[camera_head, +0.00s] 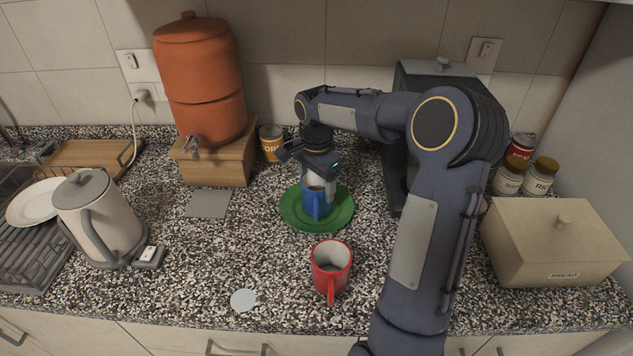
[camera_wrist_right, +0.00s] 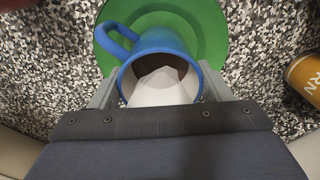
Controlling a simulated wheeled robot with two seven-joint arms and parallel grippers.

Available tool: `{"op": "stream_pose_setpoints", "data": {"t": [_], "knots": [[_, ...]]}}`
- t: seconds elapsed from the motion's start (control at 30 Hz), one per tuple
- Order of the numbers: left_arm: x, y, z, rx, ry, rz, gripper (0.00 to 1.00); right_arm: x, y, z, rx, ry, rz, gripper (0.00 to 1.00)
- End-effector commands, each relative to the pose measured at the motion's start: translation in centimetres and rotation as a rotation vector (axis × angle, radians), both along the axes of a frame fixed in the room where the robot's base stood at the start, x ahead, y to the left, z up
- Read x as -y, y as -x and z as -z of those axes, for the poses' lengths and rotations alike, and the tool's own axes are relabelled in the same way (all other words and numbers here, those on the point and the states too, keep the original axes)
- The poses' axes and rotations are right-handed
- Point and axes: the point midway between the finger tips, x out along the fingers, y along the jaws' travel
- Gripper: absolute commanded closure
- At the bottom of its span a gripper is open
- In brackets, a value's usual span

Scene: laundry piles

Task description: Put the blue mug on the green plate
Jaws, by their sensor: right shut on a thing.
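The blue mug (camera_head: 313,207) is upright over the green plate (camera_head: 341,214) in the head view. My right gripper (camera_head: 318,184) comes down from above and is shut on the mug, with its fingers at the rim. In the right wrist view the blue mug (camera_wrist_right: 165,55) sits between the fingers of my right gripper (camera_wrist_right: 160,90), its handle at upper left. The green plate (camera_wrist_right: 218,30) lies behind it. Whether the mug's base touches the plate cannot be told. My left gripper is in neither view.
A red mug (camera_head: 331,266) stands in front of the plate. An orange water dispenser (camera_head: 201,80) on a wooden stand, a kettle (camera_head: 103,222) and a dish rack (camera_head: 25,255) are at left. A bread box (camera_head: 555,245) is at right. The front-left counter is mostly clear.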

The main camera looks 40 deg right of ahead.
Motion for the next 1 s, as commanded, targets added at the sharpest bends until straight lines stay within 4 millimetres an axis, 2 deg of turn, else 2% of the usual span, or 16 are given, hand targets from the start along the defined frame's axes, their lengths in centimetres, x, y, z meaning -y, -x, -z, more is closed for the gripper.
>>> {"op": "stream_pose_setpoints", "data": {"t": [0.2, 0.23, 0.4, 0.63, 0.77, 0.87, 1.0], "knots": [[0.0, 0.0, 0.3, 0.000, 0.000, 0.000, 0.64, 0.0, 0.0, 0.3, 0.002, 0.001, 0.001, 0.66], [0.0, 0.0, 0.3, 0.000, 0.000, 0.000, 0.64, 0.0, 0.0, 0.3, 0.000, 0.000, 0.001, 0.26], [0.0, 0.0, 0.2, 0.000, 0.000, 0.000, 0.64, 0.0, 0.0, 0.3, 0.000, 0.000, 0.001, 0.07], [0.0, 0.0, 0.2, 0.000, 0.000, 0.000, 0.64, 0.0, 0.0, 0.2, 0.000, 0.000, 0.001, 0.07], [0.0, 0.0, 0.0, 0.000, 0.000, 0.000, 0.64, 0.0, -0.1, -0.5, 0.002, 0.001, 0.001, 0.07], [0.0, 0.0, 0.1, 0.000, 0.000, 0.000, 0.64, 0.0, -0.1, -2.0, 0.005, 0.002, 0.002, 0.07], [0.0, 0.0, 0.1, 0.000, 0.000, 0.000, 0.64, 0.0, -0.2, -5.0, 0.007, 0.002, 0.001, 0.07]]}}
